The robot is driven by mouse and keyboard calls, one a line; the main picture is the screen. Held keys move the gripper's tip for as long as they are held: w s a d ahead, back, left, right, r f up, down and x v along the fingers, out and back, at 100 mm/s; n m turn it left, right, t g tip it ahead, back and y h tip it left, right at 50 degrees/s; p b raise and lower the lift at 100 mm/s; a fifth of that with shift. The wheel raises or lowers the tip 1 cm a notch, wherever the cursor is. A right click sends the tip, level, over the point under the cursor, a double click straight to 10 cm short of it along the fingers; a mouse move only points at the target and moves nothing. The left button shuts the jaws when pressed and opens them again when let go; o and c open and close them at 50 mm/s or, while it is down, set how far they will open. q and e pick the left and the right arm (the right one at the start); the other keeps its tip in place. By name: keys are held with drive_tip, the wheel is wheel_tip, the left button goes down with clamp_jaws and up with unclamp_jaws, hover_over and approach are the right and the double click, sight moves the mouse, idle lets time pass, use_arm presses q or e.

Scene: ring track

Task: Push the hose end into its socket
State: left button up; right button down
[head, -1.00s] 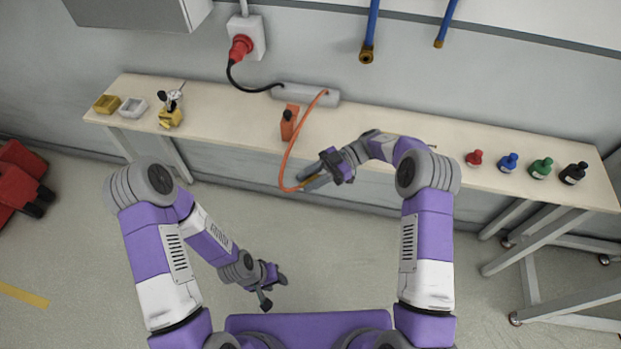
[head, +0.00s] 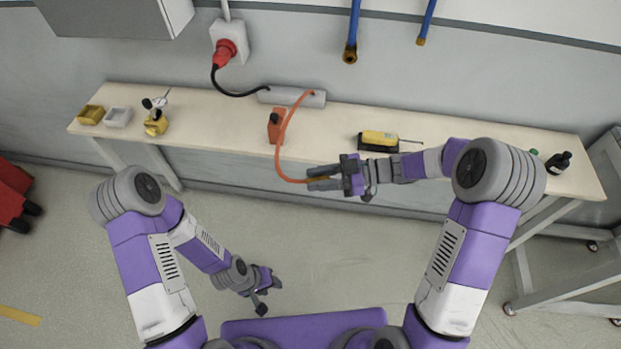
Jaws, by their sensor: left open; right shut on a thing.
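An orange hose (head: 283,145) runs from the grey cylinder (head: 291,96) on the bench, over the bench's front edge, and curves down to my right gripper (head: 312,179). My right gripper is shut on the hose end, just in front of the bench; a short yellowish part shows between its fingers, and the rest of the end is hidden. My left gripper (head: 269,293) is open and empty, low over the floor, well away from the hose. An orange block with a dark knob (head: 274,131) stands beside the hose; I cannot tell whether it is the socket.
The bench (head: 219,122) also holds a yellow tool (head: 379,138), a yellow tray (head: 91,115), a white tray (head: 118,117), a yellow-based device (head: 156,127) and a black bottle (head: 558,163). Blue pipes (head: 355,22) hang on the wall. A red plug (head: 224,53) sits in a wall box.

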sight(326, 177)
drive_tip(key=shift+s+d+r+m+t, duration=0.4)
drive_tip(key=shift+r+m+t, duration=0.15)
drive_tip(key=shift+r+t, duration=0.15)
drive_tip(key=shift+s+d+r+m+t, duration=0.4)
drive_tip(key=shift+r+m+t, duration=0.15)
drive_tip(key=shift+t, duration=0.25)
drive_tip(key=shift+w+a, duration=0.1)
drive_tip(key=w+a+m+t+h, duration=0.3)
drive_tip(key=w+a+m+t, duration=0.1)
drive_tip(key=w+a+t, duration=0.2)
drive_tip(key=shift+w+a+m, duration=0.3)
drive_tip(key=shift+w+a, duration=0.45)
drive_tip(key=shift+w, duration=0.05)
